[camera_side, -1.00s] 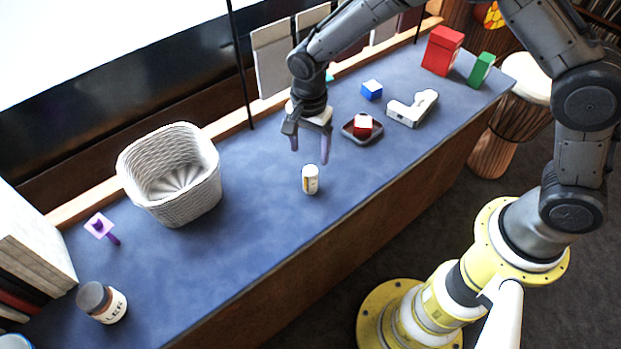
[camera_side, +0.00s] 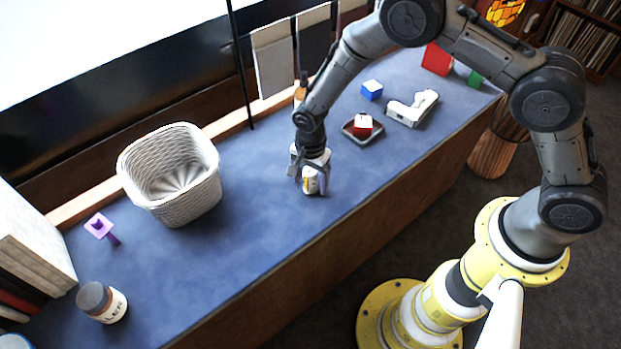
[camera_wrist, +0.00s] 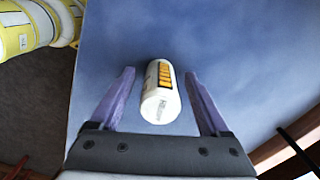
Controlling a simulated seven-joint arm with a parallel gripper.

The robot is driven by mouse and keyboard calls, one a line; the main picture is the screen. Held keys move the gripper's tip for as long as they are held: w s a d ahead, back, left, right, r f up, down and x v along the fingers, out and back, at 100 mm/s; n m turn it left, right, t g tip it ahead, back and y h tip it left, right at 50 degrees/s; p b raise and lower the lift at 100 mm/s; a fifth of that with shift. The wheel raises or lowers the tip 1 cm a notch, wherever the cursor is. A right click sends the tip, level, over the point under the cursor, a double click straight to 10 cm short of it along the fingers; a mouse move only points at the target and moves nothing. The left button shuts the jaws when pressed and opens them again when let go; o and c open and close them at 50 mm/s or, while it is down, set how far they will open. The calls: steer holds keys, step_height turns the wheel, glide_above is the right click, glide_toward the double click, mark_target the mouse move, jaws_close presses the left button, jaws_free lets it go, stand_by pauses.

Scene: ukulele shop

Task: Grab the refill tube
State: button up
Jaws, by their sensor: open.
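The refill tube is a small white cylinder with a yellow-orange and black label. In the wrist view the tube (camera_wrist: 160,92) lies between the two purple fingers of my gripper (camera_wrist: 160,85). Clear gaps show on both sides of the tube, so the jaws are open and not touching it there.
A white woven basket (camera_side: 205,195) stands to the left.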

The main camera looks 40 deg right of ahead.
jaws_close()
stand_by(0.4)
